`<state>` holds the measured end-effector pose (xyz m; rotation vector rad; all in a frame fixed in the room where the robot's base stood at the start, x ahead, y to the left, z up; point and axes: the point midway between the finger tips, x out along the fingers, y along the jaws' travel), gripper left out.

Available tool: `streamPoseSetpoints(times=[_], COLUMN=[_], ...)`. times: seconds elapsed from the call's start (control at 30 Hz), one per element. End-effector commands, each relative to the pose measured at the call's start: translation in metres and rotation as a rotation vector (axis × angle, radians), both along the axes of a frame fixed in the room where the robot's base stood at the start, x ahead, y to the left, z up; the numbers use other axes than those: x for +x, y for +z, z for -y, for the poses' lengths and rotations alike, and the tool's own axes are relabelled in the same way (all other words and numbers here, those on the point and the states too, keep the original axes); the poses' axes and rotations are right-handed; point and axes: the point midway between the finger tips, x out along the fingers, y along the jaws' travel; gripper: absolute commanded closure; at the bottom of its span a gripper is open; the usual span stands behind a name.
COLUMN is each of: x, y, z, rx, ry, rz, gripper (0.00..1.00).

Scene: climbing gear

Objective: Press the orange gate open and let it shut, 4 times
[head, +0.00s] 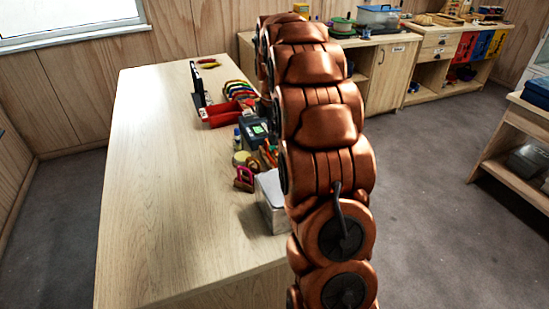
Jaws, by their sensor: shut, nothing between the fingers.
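The orange gate cannot be made out in the head view. Several coloured curved items (238,89) stand in a row just behind a red tray (220,117). A pink clip-like item (244,179) is near the table's right edge. My copper-coloured arm rises in front of the table's right side. My gripper does not show, so its place relative to the gate cannot be told.
The wooden table (150,185) is bare over its left and front. A dark blue-grey box (252,134) and a pale metal box (271,203) crowd its right edge beside my arm. Cabinets (389,78) line the back wall. Open floor (430,210) lies to the right.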

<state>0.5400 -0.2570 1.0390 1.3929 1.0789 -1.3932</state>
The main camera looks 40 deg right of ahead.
Motion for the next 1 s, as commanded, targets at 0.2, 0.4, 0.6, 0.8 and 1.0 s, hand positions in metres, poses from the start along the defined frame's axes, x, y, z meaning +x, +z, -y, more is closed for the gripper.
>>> streamPoseSetpoints(times=[0.2,0.4,0.6,0.8,1.0], x=[0.0,0.0,0.0,0.0,0.0], y=[-0.006,-0.011,-0.016,-0.021,-0.025], z=[0.0,0.0,0.0,0.0,0.0], rx=[0.0,0.0,0.0,0.0,0.001], ry=[0.0,0.0,0.0,0.0,0.0], rz=[0.0,-0.001,-0.001,-0.001,-0.002], gripper=[1.0,1.0,1.0,1.0,1.0])
